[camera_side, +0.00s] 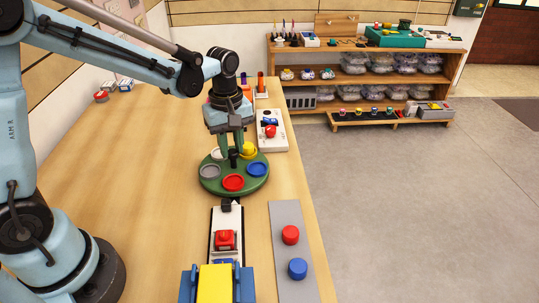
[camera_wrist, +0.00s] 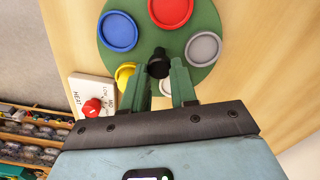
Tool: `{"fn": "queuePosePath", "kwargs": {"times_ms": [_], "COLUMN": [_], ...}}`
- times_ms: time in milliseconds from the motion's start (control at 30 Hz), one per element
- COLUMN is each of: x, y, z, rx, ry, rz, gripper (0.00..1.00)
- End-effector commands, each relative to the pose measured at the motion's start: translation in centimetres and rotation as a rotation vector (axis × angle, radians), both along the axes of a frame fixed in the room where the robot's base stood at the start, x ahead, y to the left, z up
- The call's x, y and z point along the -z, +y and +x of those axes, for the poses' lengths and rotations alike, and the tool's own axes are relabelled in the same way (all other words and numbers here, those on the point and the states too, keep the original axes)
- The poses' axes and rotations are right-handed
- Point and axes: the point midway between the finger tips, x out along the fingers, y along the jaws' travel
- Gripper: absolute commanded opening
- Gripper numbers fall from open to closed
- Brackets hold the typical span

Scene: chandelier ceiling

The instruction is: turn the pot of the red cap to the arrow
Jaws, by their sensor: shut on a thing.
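A round green turntable (camera_side: 210,187) carries several shallow round pots. The red pot (camera_side: 233,182) is at its near side, with blue (camera_side: 257,170) to the right, grey (camera_side: 210,171) to the left and yellow (camera_side: 249,150) behind. A white pot (camera_wrist: 165,88) is partly hidden between my fingers. My gripper (camera_wrist: 160,75) is shut on the black centre knob (camera_wrist: 159,63), pointing down. A dark piece (camera_side: 228,204), too small to read as an arrow, lies at the near rim, close to the red pot. A red cap (camera_side: 290,235) stands on a grey strip.
A blue cap (camera_side: 298,268) shares the grey strip (camera_side: 285,211). A white plate (camera_side: 277,143) with a red knob (camera_side: 270,131) lies behind the turntable. A red block (camera_side: 225,240) and a blue-yellow fixture (camera_side: 215,280) are in front.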

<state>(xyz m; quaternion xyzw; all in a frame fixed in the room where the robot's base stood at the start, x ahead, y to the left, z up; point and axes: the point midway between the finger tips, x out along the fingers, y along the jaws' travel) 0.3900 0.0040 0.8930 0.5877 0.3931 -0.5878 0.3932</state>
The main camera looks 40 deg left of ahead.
Motion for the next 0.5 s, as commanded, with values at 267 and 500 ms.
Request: {"fn": "queuePosePath", "kwargs": {"times_ms": [267, 500], "x": [-0.01, -0.12], "y": [0.00, 0.00], "z": [0.00, 0.00], "rx": [0.001, 0.001], "ry": [0.000, 0.000], "rz": [0.000, 0.000], "gripper": [0.53, 0.53]}}
